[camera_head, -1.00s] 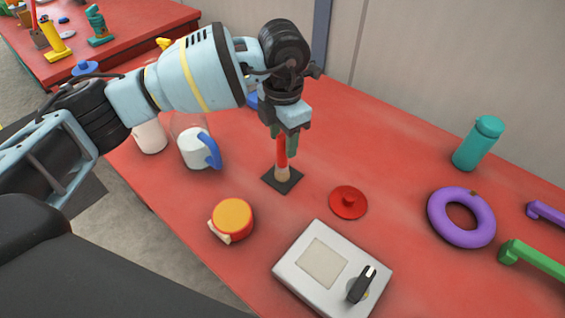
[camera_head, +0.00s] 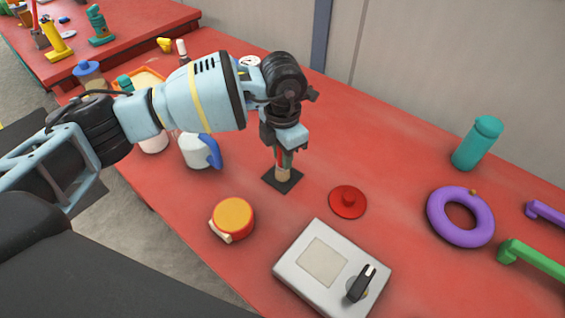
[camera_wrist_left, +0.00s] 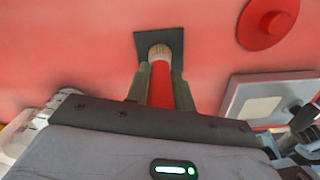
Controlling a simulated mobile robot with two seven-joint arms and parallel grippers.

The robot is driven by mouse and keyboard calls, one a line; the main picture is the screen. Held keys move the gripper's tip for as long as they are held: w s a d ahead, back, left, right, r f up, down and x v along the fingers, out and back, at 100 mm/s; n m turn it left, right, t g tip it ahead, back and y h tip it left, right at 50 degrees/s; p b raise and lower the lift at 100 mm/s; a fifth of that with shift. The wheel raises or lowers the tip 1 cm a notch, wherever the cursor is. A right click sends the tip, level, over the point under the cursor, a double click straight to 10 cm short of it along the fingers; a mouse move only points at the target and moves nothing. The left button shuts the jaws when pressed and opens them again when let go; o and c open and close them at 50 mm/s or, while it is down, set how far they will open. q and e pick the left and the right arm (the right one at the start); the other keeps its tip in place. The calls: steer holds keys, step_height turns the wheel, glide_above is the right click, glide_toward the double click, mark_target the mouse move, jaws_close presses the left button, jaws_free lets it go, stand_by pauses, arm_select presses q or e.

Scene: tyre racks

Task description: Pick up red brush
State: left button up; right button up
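The red brush (camera_wrist_left: 160,88) stands upright, bristles down, on a small black square plate (camera_head: 292,184) on the red table. Its tan lower part (camera_head: 283,174) shows below my left gripper (camera_head: 284,160). The left gripper points down from above, with one finger on each side of the red handle. In the left wrist view, the fingers of the gripper (camera_wrist_left: 161,78) lie very close along both sides of the handle. I cannot tell whether they press on it. My right gripper is not in view.
A red lid-like disc (camera_head: 347,203), a grey box with a black knob (camera_head: 320,262) and an orange-topped round item (camera_head: 233,216) lie nearby. A white jug with a blue handle (camera_head: 196,151) is to the left. A purple ring (camera_head: 440,222) and a teal bottle (camera_head: 477,145) are right.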

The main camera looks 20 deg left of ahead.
arm_select(q)
jaws_close()
steer(key=shift+r, duration=0.75)
steer(key=shift+s+r, duration=0.2)
steer(key=shift+r, duration=0.9)
steer(key=s+d+r, duration=0.1)
steer(key=s+d, duration=0.3)
steer(key=s, duration=1.1)
steer(key=shift+d+r+b, duration=0.15)
steer(key=shift+r+b, duration=0.05)
steer(key=shift+b, duration=0.1)
